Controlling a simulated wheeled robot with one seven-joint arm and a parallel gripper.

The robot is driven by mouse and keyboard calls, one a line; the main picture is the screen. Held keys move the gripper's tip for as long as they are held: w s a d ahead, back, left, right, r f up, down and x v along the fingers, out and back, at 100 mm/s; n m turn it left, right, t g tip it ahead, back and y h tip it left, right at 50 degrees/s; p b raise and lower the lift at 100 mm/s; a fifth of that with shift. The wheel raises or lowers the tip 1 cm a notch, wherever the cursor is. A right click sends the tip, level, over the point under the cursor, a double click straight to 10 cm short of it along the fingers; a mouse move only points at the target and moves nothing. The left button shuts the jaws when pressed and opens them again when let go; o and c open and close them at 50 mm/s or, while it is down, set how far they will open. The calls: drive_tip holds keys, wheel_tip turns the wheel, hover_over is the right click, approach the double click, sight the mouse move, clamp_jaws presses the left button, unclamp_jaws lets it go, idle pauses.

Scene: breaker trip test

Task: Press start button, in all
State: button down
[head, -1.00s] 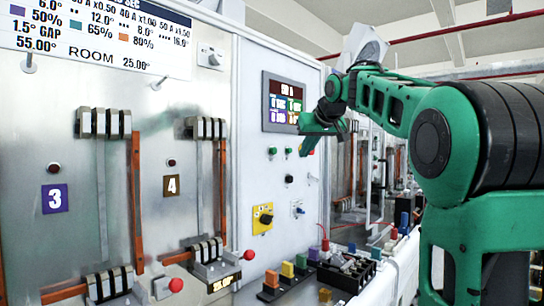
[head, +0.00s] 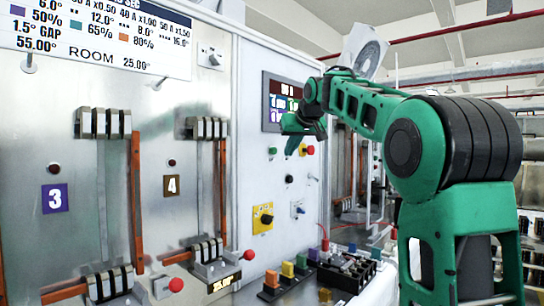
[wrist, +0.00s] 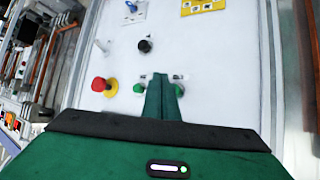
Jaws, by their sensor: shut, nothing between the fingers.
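The grey control panel (head: 262,190) carries two green push buttons, and I cannot read which one is the start button. One green button (head: 272,151) shows in the head view, left of my gripper (head: 293,143). In the wrist view my shut, empty fingers (wrist: 160,80) point at the panel between one green button (wrist: 139,88) on their left and another green button (wrist: 179,88) partly beside them on the right. I cannot tell whether the fingertips touch the panel. In the head view the second green button is hidden behind my gripper.
A red mushroom button (wrist: 100,84) on a yellow ring sits close by. A black knob (wrist: 145,46) and a yellow switch plate (head: 263,218) are near. A display (head: 280,100) is above, partly covered by my arm. Coloured plugs and terminals (head: 288,275) stand below.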

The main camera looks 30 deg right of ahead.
drive_tip(key=shift+w+a, duration=0.25)
drive_tip(key=shift+w, duration=0.4)
drive_tip(key=shift+w+a, duration=0.25)
drive_tip(key=shift+w, duration=0.35)
drive_tip(key=shift+w, duration=0.15)
idle(1.1)
drive_tip(key=shift+w+a, duration=0.1)
drive_tip(key=shift+w, duration=0.1)
drive_tip(key=shift+w+a, duration=0.15)
drive_tip(key=shift+w, duration=0.35)
idle(0.9)
drive_tip(key=shift+s, duration=0.1)
drive_tip(key=shift+s+d, duration=0.3)
drive_tip(key=shift+s, duration=0.5)
drive_tip(key=s, duration=0.1)
drive_tip(key=s+d, duration=0.1)
drive_tip(key=s, duration=0.2)
drive_tip(key=shift+s+d, duration=0.35)
